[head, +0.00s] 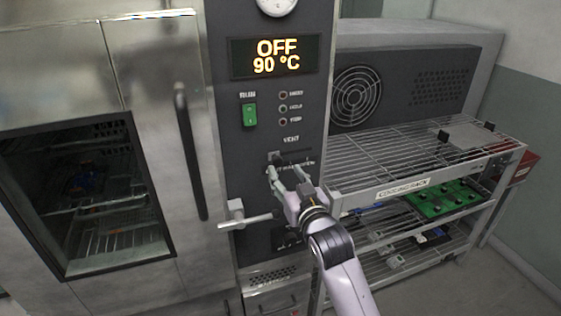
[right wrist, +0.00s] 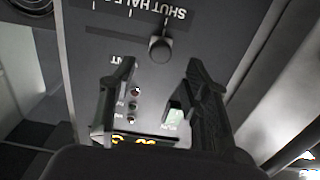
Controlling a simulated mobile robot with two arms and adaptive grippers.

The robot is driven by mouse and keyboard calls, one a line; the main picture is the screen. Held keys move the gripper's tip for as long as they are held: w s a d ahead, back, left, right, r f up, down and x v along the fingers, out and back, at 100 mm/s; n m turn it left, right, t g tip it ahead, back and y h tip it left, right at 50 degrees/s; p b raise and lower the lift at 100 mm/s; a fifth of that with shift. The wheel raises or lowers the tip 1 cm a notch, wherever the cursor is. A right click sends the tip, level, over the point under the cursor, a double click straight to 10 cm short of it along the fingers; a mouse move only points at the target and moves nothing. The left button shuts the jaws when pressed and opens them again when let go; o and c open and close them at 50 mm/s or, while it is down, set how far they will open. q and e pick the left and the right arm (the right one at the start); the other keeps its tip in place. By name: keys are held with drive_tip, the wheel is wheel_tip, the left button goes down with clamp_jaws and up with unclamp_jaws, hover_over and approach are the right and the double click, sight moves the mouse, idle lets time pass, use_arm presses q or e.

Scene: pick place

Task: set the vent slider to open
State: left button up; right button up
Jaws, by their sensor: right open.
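The vent slider's dark knob (head: 275,157) is at the left end of its slot in the head view, below the VENT label. In the right wrist view, which is upside down, the round knob (right wrist: 160,49) stands by the end tick near the word SHUT. My right gripper (head: 284,170) is open and empty in front of the vent panel. In the wrist view its two fingers (right wrist: 160,68) are spread, with the knob just beyond the tips and between their lines. I cannot tell the exact gap in depth. My left gripper is not in view.
A green rocker switch (head: 250,114) and several indicator lamps sit above the vent. A valve-like handle (head: 243,220) juts out at lower left of my gripper. The oven door handle (head: 190,150) is farther left. A wire cooling rack (head: 400,165) stands close on the right.

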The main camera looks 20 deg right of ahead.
sight(279, 162)
drive_tip(key=shift+w+a+p, duration=0.1)
drive_tip(key=shift+w+p, duration=0.25)
drive_tip(key=shift+w, duration=2.05)
drive_tip(key=shift+c, duration=0.3)
clamp_jaws()
